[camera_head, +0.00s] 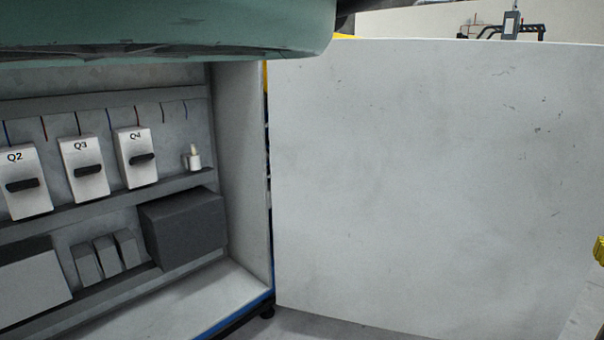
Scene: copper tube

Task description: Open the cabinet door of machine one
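The cabinet door (420,190) is a large pale grey panel with scuffs, filling the right half of the view. It stands swung out from the cabinet (243,170), meeting it near the cabinet's right side wall. The cabinet stands open on the left. Inside are white switch boxes labelled Q2 (24,200), Q3 (84,150) and Q4 (136,140), each with a black handle. My gripper is not in view, so its state and any contact with the door are hidden. A teal rounded body across the top left covers the cabinet's upper part.
Inside the cabinet are a dark grey box (184,228), a lighter box (32,288) and a small white fitting (193,158). A yellow part (599,250) shows at the right edge. A little grey floor (310,325) shows below the door.

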